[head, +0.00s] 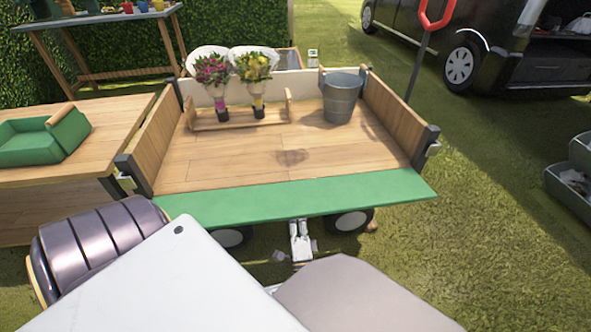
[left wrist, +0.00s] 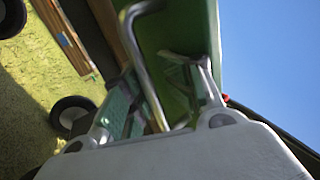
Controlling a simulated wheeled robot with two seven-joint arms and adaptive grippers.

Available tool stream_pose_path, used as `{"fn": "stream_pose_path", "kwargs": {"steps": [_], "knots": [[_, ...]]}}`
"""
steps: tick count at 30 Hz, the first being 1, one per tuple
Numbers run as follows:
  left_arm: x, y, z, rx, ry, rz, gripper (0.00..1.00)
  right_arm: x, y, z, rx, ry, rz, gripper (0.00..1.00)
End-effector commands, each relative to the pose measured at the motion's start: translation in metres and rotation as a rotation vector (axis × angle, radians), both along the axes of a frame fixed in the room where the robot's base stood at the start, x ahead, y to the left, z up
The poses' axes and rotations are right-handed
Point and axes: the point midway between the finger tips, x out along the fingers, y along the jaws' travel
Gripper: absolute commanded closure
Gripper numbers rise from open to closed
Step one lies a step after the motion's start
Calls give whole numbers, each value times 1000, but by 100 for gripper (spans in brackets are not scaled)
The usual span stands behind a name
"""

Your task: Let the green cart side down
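The cart's green side (head: 300,200) runs along the near edge of the wooden cart bed (head: 250,163). It shows as a wide strip leaning outward, with the bed visible behind it; its exact angle is hard to tell. My left gripper (head: 300,232) is just below the near edge of this side, close to its middle. In the left wrist view a green panel (left wrist: 205,30) and a bent metal bar (left wrist: 140,50) are close to the gripper. The fingers (left wrist: 155,85) stand apart, with the bar passing between them; contact is unclear. My right gripper is not in view.
On the bed are a planter with two bouquets (head: 237,80) and a metal bucket (head: 341,98). A wooden table with a green tray (head: 40,138) stands left. A black van (head: 490,45) is behind right. Grass to the right is mostly open.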

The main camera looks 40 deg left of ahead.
Motion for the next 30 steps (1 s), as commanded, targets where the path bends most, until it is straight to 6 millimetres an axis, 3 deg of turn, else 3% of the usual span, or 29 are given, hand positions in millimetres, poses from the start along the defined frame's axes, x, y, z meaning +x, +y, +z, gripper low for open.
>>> {"fn": "stream_pose_path", "kwargs": {"steps": [19, 30], "knots": [[1, 1, 68, 3, -9, 2, 69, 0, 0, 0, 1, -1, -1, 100], [0, 0, 82, 3, -6, 1, 69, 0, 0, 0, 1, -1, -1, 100]]}}
